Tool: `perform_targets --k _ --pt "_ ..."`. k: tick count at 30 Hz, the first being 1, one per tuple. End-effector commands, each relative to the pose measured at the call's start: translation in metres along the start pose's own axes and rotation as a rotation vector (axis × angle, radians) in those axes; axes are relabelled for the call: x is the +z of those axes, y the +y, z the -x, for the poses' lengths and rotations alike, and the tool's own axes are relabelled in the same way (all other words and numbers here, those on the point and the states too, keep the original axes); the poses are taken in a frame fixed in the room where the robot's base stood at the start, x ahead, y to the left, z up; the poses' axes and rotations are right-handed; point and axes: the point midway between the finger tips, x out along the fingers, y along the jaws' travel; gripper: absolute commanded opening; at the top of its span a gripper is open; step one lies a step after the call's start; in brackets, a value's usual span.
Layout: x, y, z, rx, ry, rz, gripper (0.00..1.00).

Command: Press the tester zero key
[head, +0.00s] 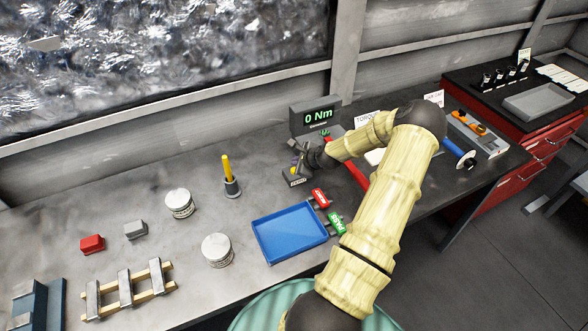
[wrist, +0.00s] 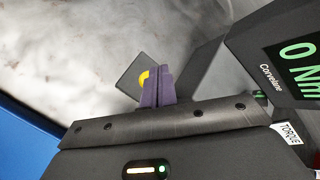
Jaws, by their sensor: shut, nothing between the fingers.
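The torque tester (head: 315,116) stands at the back of the bench, its screen reading "0 Nm" in green. The screen also shows at the right of the wrist view (wrist: 300,62). A dark grey block (head: 297,179) with a small label sits in front of it. A round yellow key (wrist: 144,77) shows on a dark plate (wrist: 130,84) in the wrist view. My gripper (wrist: 159,72) is shut and empty, its purple fingertips beside the key and partly covering it. I cannot tell whether they touch. In the head view my gripper (head: 303,150) is over the block.
A yellow-handled tool (head: 228,172) stands in a holder to the left. A white "TORQUE" sign (head: 368,119) stands behind my arm.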

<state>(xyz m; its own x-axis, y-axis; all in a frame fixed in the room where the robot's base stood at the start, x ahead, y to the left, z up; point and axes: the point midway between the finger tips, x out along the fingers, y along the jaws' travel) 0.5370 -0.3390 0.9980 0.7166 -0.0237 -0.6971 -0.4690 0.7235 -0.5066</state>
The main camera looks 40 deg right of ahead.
Motion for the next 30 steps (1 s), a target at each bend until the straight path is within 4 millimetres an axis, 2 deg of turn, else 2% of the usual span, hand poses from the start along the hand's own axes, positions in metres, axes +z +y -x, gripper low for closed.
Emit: perform_targets --k 14,30 --pt "0.021 -0.021 0.029 -0.001 0.0 0.0 0.0" --pt "0.021 -0.021 0.029 0.0 0.0 0.0 0.0"
